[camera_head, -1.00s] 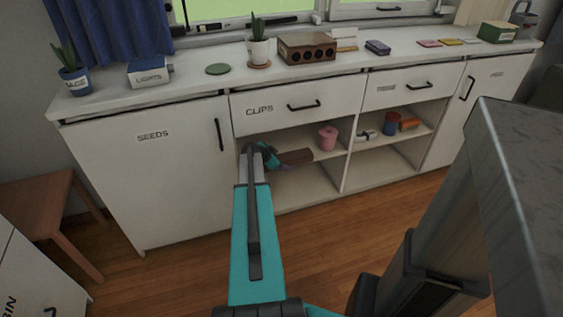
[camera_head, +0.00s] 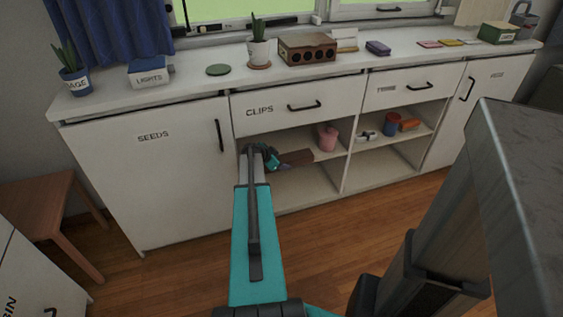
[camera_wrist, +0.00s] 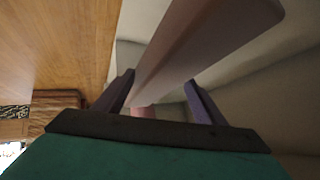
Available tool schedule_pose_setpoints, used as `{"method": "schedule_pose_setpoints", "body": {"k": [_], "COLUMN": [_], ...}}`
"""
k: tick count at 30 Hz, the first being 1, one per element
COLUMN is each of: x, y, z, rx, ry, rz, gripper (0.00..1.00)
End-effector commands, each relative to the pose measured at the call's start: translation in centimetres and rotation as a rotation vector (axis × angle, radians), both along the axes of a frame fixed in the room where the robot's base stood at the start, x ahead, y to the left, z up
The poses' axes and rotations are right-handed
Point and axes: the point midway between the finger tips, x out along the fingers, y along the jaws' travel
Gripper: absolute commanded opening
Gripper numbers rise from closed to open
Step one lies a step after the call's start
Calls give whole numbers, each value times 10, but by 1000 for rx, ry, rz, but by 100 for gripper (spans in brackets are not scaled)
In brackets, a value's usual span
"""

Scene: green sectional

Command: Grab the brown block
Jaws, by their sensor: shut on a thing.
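The brown block (camera_head: 296,158) is long and flat and lies inside the open upper shelf under the CLIPS drawer. My gripper (camera_head: 272,160) is at the block's left end, inside the same compartment. In the wrist view, the block (camera_wrist: 205,40) runs between the two dark fingers of my gripper (camera_wrist: 160,90) and extends past them toward the upper right. My gripper is shut on it. Whether the block touches the shelf board is hard to tell.
A pink cup (camera_head: 327,137) stands just right of the block on the shelf. A blue cup (camera_head: 391,124) and an orange item (camera_head: 409,125) sit in the compartment to the right. The CLIPS drawer (camera_head: 262,112) is closed above. The lower shelf (camera_head: 300,185) looks empty.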

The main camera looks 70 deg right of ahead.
Motion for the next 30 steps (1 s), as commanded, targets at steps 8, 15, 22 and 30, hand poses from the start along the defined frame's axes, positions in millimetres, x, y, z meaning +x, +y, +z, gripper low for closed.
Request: {"method": "schedule_pose_setpoints", "body": {"k": [8,15,22,30], "x": [0,0,-11,-25], "y": [1,1,26,58], "z": [7,36,38,41], "rx": [0,-1,1,0], "ry": [1,0,1,1], "rz": [1,0,2,1], "gripper": [21,20,20,20]}}
